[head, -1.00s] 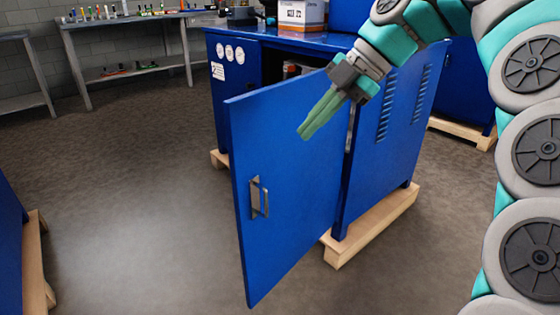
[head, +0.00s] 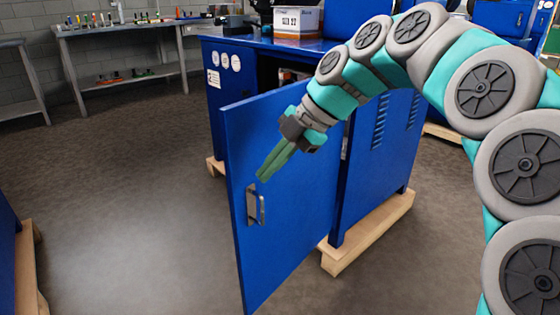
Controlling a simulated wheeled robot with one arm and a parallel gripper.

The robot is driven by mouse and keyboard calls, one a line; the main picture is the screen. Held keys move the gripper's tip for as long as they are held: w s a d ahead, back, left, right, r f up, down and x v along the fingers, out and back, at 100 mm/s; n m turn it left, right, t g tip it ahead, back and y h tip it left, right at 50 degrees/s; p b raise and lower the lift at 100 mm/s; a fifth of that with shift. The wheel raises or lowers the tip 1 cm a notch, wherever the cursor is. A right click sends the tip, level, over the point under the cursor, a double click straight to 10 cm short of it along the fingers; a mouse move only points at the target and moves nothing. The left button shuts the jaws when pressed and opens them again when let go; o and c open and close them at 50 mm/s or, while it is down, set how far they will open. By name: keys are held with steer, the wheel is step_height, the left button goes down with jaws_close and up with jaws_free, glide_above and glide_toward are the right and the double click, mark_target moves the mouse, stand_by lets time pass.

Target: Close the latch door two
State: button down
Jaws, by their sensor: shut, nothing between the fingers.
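The blue door (head: 290,225) stands wide open, swung out from the blue cabinet (head: 385,150) on its right-hand hinge side. A metal handle (head: 255,204) sits near the door's free left edge. My gripper (head: 263,178) is shut and empty, its green fingers pointing down and left, just above the handle in the picture. I cannot tell whether the fingers touch the door face. Part of the cabinet's dark opening shows behind the door, and the door hides the rest.
The cabinet stands on a wooden pallet (head: 368,236). A box (head: 297,20) sits on its top. Another blue cabinet edge (head: 8,260) is at the far left. Workbenches (head: 125,28) with small items stand at the back. The floor (head: 130,190) left of the door is clear.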

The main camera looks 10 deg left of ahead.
mark_target(242, 180)
steer(key=shift+w+a, duration=0.4)
steer(key=shift+a, duration=0.25)
steer(key=shift+w+a, duration=0.4)
steer(key=shift+a, duration=0.2)
steer(key=shift+a, duration=0.1)
